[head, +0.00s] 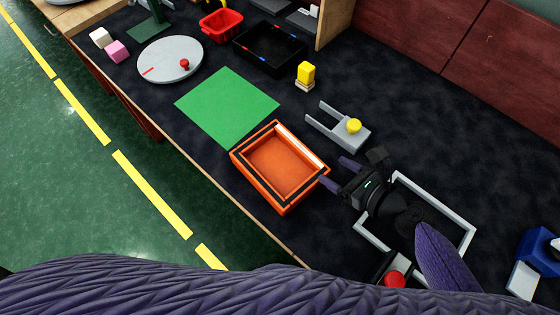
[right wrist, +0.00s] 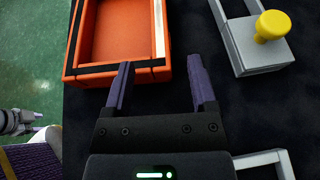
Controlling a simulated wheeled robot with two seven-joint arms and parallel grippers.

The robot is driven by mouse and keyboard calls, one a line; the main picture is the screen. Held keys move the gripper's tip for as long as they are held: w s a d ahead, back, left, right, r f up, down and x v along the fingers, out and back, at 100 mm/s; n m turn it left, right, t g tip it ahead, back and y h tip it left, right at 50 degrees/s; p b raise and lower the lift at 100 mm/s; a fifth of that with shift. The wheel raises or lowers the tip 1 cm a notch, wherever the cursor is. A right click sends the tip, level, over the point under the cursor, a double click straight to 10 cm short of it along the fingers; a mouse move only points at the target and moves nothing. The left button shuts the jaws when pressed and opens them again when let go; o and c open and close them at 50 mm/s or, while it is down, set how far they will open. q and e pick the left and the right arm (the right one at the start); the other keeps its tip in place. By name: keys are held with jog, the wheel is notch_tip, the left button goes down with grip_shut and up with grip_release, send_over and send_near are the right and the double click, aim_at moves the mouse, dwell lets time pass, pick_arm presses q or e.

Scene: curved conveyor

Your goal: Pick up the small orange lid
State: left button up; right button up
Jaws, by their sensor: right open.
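An orange open tray (head: 240,165) with a dark band round its rim and a pale strip along one side lies on the dark table. It also shows at the top of the right wrist view (right wrist: 75,58). I cannot make out a separate small orange lid. My left gripper (right wrist: 35,127) shows small at the left of the right wrist view, over the floor.
A grey forked block with a yellow knob (head: 353,126) stands right of the tray. A green mat (head: 228,105) lies behind it. A light grey frame (head: 455,214) lies under my right arm, near a red button (head: 394,279). The table edge runs along the left.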

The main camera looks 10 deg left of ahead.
aim_at(312, 157)
jog(key=b+x, duration=0.1)
jog(key=x, duration=0.5)
jog(key=shift+w+a+f+b, duration=0.2)
jog(key=shift+w+a+b, duration=0.05)
jog(key=shift+b, duration=0.1)
grip_shut()
